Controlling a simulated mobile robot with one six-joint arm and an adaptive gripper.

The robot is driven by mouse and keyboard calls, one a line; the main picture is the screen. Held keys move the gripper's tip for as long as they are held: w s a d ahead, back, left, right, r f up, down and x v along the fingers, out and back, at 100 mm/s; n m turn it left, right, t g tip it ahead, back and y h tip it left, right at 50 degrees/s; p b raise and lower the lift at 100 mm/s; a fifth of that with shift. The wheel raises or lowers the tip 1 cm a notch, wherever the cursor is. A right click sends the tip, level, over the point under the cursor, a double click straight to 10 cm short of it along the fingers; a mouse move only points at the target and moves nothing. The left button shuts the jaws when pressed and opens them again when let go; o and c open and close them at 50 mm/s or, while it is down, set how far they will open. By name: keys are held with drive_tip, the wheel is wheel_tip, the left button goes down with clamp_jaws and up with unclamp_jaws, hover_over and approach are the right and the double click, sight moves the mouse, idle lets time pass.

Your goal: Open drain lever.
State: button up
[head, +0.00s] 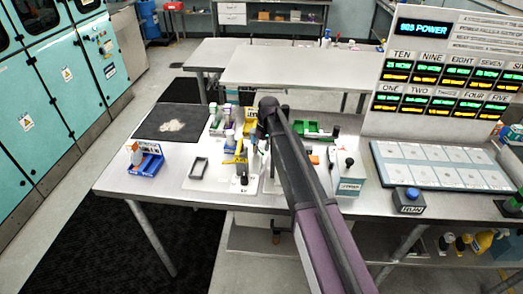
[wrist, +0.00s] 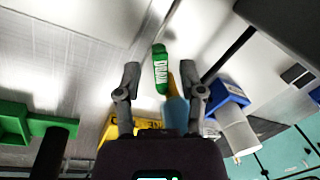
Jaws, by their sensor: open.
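In the wrist view, a small green lever (wrist: 160,68) with white lettering that seems to read DRAIN lies in line with the gap between my fingers. My gripper (wrist: 159,72) is open, with one grey finger on each side of the lever and no clear contact. A yellow part and a light blue cylinder (wrist: 177,112) show just below the lever, close to the right finger. In the head view, my arm covers the middle of the bench and I cannot make out the lever there.
In the wrist view, a blue holder (wrist: 229,92) with a white cylinder (wrist: 236,132) is right of the fingers; green parts (wrist: 40,125) are left. In the head view, a blue bottle rack (head: 147,165), a black mat (head: 160,112) and a RUN button box (head: 408,203) are on the bench.

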drive_tip(key=shift+c, duration=0.2)
clamp_jaws()
idle(0.3)
drive_tip(key=n, duration=0.1)
drive_tip(key=w+n, duration=0.1)
drive_tip(key=n, duration=0.2)
drive_tip(key=shift+w+d+n+g+h, duration=0.3)
drive_tip(key=shift+d+n, duration=0.05)
drive_tip(key=shift+n, duration=0.05)
drive_tip(key=n, duration=0.2)
drive_tip(key=w+n, duration=0.1)
drive_tip(key=n, duration=0.1)
drive_tip(key=shift+w+n+h, duration=0.2)
drive_tip(key=shift+n+h, duration=0.1)
drive_tip(key=shift+o, duration=0.2)
unclamp_jaws()
